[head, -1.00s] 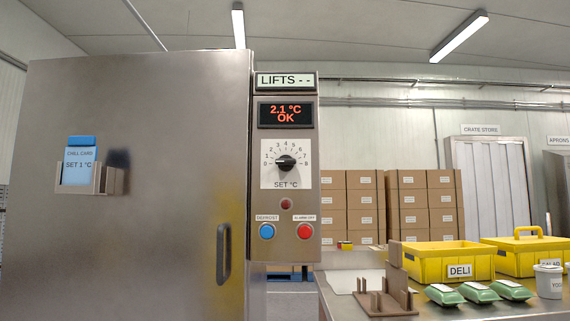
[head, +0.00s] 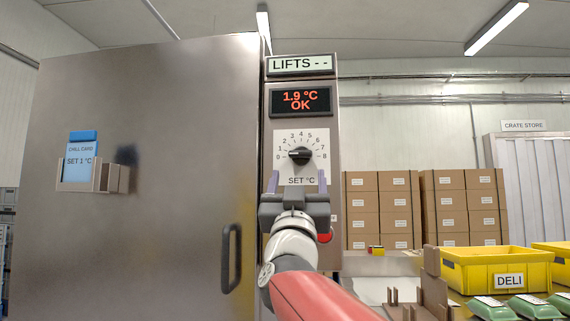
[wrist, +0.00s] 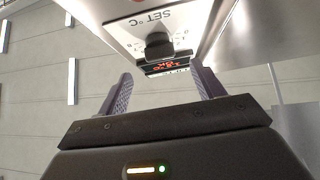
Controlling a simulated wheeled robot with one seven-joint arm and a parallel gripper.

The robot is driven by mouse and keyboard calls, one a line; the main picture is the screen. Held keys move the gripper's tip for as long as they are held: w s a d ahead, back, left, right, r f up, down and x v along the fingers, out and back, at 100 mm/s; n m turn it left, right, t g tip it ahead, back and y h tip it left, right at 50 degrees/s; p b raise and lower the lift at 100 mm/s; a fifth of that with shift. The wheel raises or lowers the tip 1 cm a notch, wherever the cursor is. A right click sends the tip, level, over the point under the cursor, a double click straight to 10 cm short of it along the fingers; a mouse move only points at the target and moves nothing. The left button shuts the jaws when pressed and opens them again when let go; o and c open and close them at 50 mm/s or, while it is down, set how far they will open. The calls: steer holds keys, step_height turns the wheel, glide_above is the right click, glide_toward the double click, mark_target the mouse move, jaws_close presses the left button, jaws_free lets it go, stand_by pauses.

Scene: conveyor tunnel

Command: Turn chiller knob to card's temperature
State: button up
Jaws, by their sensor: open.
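The black chiller knob (head: 299,155) is on a white dial plate (head: 315,172) numbered 0 to 8 and marked SET °C. Its white pointer mark faces left, near the 0 and 1 end; the exact reading is hard to tell. The blue chill card (head: 80,152), in a holder on the steel door, reads SET 1 °C. My gripper (head: 297,182) is open and empty, its fingers upright just below the knob, one on each side of the plate's lower part. In the wrist view the knob (wrist: 158,46) lies ahead, beyond the fingertips (wrist: 164,83), apart from them.
The display (head: 300,101) above the dial reads 1.9 °C OK, under a LIFTS sign (head: 299,65). My arm hides most of the buttons below; part of the red one (head: 325,237) shows. The door handle (head: 231,258) is left. Yellow crates (head: 480,270) and green packs stand right.

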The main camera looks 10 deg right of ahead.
mark_target(299, 157)
steer(key=p+x, duration=0.2)
steer(key=x, duration=0.5)
steer(key=shift+w+r, duration=0.1)
steer(key=shift+r, duration=0.1)
steer(key=c, duration=1)
steer(key=m+g+h+p, duration=0.1)
steer(key=m+h, duration=0.1)
steer(key=m+g+h+p, duration=0.1)
steer(key=m+h, duration=0.1)
steer(key=m, duration=0.1)
steer(key=shift+w+a+r, duration=0.1)
steer(key=shift+a+r, duration=0.05)
steer(key=shift+r, duration=0.05)
steer(key=m+g+h+p, duration=0.1)
steer(key=m+g+h, duration=0.1)
steer(key=m+h, duration=0.1)
steer(key=shift+m+g, duration=0.3)
steer(key=shift+m, duration=0.3)
steer(key=shift+f+m+g+h, duration=0.15)
steer(key=shift+m+g+h, duration=0.15)
steer(key=shift+m+h, duration=0.25)
